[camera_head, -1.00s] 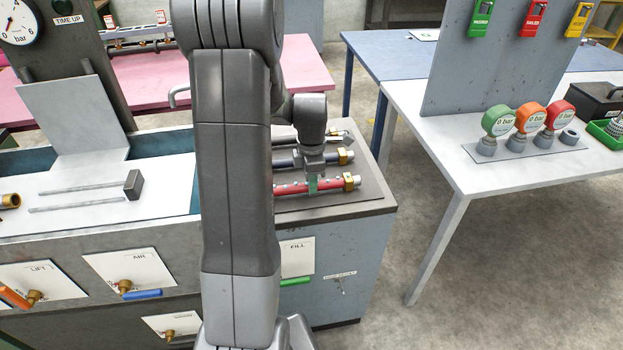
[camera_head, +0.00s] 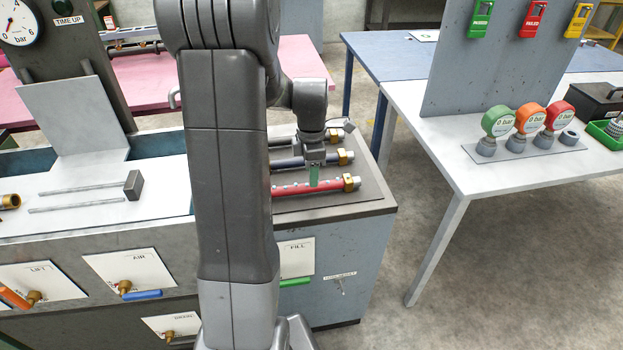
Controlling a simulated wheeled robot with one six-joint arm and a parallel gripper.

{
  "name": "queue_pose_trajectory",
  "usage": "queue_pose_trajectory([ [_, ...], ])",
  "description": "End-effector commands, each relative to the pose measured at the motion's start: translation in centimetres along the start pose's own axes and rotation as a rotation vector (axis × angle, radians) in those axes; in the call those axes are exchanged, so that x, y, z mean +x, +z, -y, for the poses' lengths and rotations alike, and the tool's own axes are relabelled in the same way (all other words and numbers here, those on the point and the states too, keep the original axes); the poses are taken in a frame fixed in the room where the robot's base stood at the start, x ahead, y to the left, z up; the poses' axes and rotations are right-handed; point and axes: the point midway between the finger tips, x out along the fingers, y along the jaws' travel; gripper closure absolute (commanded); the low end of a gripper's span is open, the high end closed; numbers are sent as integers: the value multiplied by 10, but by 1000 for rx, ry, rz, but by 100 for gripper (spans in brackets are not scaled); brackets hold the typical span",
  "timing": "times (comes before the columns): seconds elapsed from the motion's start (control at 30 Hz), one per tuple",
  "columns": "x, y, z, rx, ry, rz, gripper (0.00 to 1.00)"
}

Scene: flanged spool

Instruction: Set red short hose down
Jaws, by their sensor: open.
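The red short hose (camera_head: 325,186) lies on the dark mat (camera_head: 378,193) on the grey bench, nearest its front edge. A brass fitting shows at its right end. Its left end is hidden behind my arm. My gripper (camera_head: 313,181) points down just above the hose with its green-tipped fingers open. The picture is too small to show whether the fingertips are fully clear of the hose.
A blue-grey hose (camera_head: 287,163) lies parallel behind the red one, and a darker hose lies farther back, partly hidden. The white work surface (camera_head: 90,212) with two rods is at left. A white table (camera_head: 480,182) with gauges stands at right, beyond a floor gap.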

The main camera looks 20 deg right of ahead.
Motion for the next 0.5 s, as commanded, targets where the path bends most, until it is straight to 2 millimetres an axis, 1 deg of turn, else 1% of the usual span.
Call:
queue_pose_trajectory([
  [0.03, -13, 0, -1, 0, 6, 1, 53],
  [0.2, -49, 0, -1, 0, 5, 1, 53],
  [0.33, -69, 0, -1, 0, 3, 1, 53],
  [0.5, -81, 0, 0, 0, 0, 0, 53],
])
